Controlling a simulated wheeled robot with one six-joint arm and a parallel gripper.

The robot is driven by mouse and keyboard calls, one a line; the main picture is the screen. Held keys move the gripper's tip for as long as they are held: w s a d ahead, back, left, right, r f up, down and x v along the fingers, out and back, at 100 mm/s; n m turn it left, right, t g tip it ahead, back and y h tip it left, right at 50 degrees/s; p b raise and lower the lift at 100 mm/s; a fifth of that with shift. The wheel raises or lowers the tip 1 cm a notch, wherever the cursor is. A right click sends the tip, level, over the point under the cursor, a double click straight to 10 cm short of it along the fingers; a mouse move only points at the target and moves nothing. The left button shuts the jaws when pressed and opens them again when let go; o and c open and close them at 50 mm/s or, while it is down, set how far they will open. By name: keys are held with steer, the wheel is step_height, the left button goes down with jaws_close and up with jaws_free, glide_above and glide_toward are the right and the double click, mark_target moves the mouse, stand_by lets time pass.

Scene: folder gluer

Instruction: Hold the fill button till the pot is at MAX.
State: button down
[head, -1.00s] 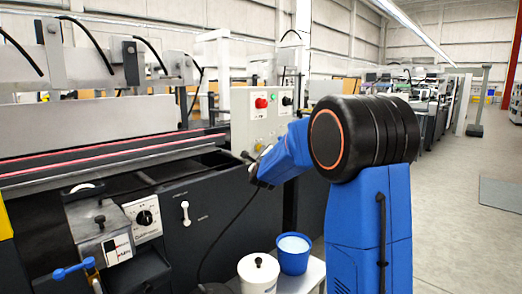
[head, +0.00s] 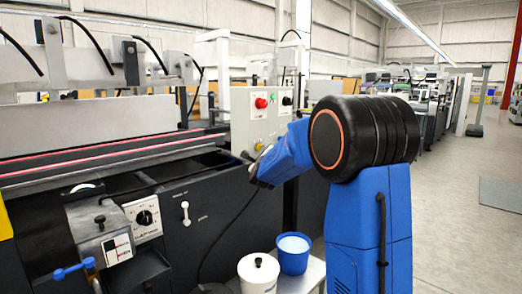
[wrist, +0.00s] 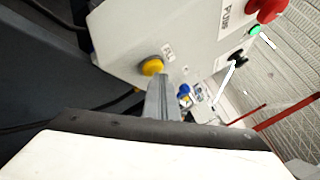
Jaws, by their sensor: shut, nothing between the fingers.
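The glue pot (head: 100,222) stands at the left front of the machine in the head view. A small white gauge (head: 118,249) with dark and red marks is on its front; its reading is too small to tell. A yellow button (wrist: 152,66) is on the pale control panel in the wrist view; its label is not readable. My gripper (head: 254,168) is at the lower edge of the panel in the head view. In the wrist view my shut, empty gripper (wrist: 160,82) has its tips right at the yellow button. I cannot tell whether they press it.
The control panel (head: 262,118) also carries a red knob (head: 261,103) and a green button (wrist: 255,30). A white lidded tub (head: 257,274) and a blue bucket (head: 293,256) stand below my arm. Open floor (head: 460,220) lies to the right.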

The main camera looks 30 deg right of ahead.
steer(key=shift+s, duration=0.1)
steer(key=shift+s+d, duration=0.35)
steer(key=shift+s, duration=0.4)
steer(key=s, duration=0.1)
steer(key=s+d, duration=0.1)
steer(key=s, duration=0.2)
steer(key=shift+s+d, duration=0.35)
steer(key=shift+a, duration=0.1)
stand_by(0.4)
